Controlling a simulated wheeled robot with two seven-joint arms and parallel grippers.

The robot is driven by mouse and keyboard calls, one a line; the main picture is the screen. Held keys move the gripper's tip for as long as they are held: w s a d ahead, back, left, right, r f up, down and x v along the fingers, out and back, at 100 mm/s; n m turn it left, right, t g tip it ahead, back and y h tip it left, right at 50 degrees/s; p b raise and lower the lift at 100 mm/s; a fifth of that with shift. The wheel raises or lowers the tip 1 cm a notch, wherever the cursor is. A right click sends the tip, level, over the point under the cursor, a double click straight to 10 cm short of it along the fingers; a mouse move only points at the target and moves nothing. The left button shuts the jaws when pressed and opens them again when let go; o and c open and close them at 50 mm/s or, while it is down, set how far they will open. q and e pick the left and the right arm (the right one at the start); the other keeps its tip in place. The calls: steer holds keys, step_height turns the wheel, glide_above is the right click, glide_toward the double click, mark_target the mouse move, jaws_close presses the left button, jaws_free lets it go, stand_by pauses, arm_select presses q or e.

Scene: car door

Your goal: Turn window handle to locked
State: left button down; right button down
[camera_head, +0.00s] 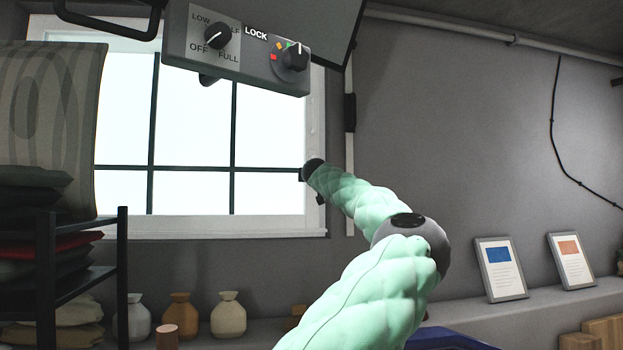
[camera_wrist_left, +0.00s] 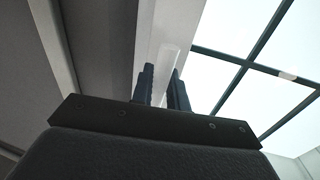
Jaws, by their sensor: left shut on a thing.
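The window (camera_head: 220,224) has a white frame and dark muntins and fills the left half of the head view. Its pale handle (camera_wrist_left: 168,58) shows in the left wrist view against the white frame, between the two dark fingers. My left gripper (camera_wrist_left: 161,88) is shut on the handle. In the head view the green arm reaches up to the window's right edge, where the dark wrist (camera_head: 312,170) hides most of the fingers and handle. The handle's exact angle is hard to tell. My right gripper is in neither view.
A grey control panel with two knobs (camera_head: 236,45) hangs above the window. A dark shelf (camera_head: 122,275) with cushions stands at left. Several vases (camera_head: 228,318) and two framed cards (camera_head: 501,269) stand on the ledge. The wall right of the window is mostly clear.

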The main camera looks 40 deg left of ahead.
arm_select(q)
steer(key=shift+w+d+n, duration=0.1)
steer(key=shift+w+n, duration=0.05)
steer(key=shift+n, duration=0.15)
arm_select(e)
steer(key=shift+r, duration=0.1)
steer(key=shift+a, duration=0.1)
arm_select(q)
steer(key=c, duration=1.4)
jaws_free()
steer(key=shift+w+f, duration=0.1)
steer(key=shift+c, duration=0.2)
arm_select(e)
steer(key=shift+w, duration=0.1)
